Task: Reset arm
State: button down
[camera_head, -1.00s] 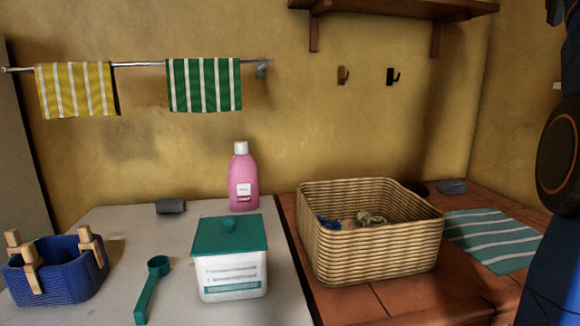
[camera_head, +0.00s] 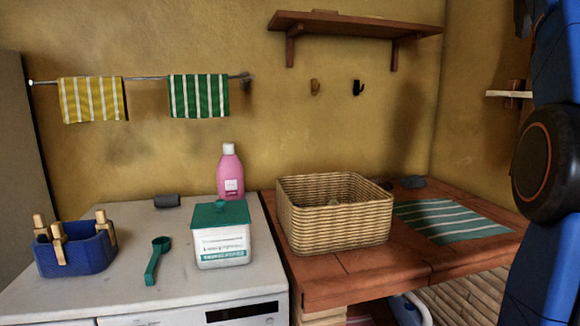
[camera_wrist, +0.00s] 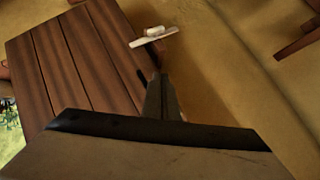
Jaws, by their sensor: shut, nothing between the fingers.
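My arm, blue with a black round joint, stands along the right edge of the head view. My gripper (camera_wrist: 160,98) shows in the wrist view, shut with nothing between its fingers. It points toward a yellow wall, with brown wooden boards (camera_wrist: 80,65) on the left and a small white ledge (camera_wrist: 152,40) beyond its tips. The gripper does not show in the head view. It touches nothing that I can see.
A wicker basket (camera_head: 335,228) stands on the brick counter (camera_head: 410,258), beside a striped teal mat (camera_head: 450,222). The white counter holds a blue peg basket (camera_head: 75,258), green scoop (camera_head: 156,262), white tub (camera_head: 222,248) and pink bottle (camera_head: 230,175). A wooden shelf (camera_head: 355,27) hangs above.

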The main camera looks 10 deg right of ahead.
jog(key=s+a+f+n+y, duration=0.25)
jog(key=a+f+n, duration=0.25)
jog(key=a+f, duration=0.7)
jog(key=s+a+f+n+y, duration=0.1)
jog(key=a+f+n+y, duration=0.35)
jog(key=a+f, duration=0.75)
jog(key=s+a+f+n, duration=0.3)
jog(key=s+f, duration=0.3)
jog(key=f, duration=0.7)
jog(key=s+a+f+n+g+y, duration=0.1)
jog(key=s+a+f+n, duration=0.2)
jog(key=f, duration=1)
jog(key=s+a+f+n, duration=0.4)
jog(key=s+a+f, duration=0.3)
jog(key=s+f, duration=0.4)
notch_tip(320, 180, down, 3)
jog(key=shift+s+a+f+g+y, duration=0.1)
jog(key=shift+s+a+g+y, duration=0.05)
jog(key=shift+a+g+y, duration=0.25)
jog(key=shift+d, duration=0.2)
